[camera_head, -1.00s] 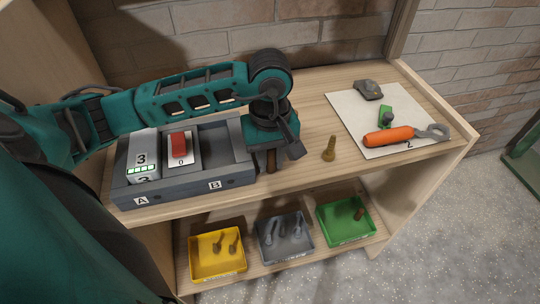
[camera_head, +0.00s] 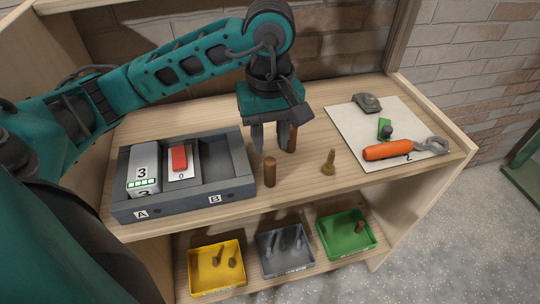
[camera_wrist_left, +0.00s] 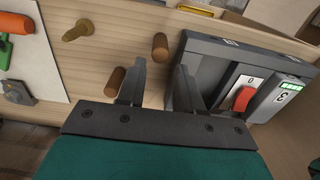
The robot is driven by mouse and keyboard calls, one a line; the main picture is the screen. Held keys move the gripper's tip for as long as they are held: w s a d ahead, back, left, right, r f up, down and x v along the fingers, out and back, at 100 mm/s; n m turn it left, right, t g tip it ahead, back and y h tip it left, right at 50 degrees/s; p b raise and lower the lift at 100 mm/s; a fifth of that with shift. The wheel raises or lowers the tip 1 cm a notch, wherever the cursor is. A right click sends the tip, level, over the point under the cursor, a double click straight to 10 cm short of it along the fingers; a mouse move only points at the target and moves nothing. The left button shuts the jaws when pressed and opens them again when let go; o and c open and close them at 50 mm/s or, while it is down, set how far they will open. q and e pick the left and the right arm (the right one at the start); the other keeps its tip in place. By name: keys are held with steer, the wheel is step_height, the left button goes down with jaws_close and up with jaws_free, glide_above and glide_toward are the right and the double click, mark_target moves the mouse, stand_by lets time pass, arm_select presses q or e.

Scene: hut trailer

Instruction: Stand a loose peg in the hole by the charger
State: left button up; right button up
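A brown wooden peg (camera_head: 269,172) stands upright on the bench just right of the grey charger box (camera_head: 232,190); it also shows in the wrist view (camera_wrist_left: 160,46). A second brown peg (camera_head: 292,138) stands behind it, close beside a finger of my left gripper (camera_head: 270,149); it also shows in the wrist view (camera_wrist_left: 114,81). A brass-coloured peg (camera_head: 328,164) with a wider base stands further right. My left gripper points down, open and empty, behind and above the front brown peg. No bare hole shows; I cannot tell whether a peg sits in one. My right gripper is out of view.
The charger holds a battery marked 3 (camera_head: 145,171) and a red switch (camera_head: 179,158). A white sheet (camera_head: 350,128) carries an orange-handled tool (camera_head: 388,150), a green piece (camera_head: 384,126) and a grey object (camera_head: 367,102). Yellow (camera_head: 205,285), grey and green trays lie on the shelf below.

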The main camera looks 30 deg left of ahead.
arm_select(q)
steer(key=shift+r, duration=1.35)
steer(key=shift+s+d, duration=0.1)
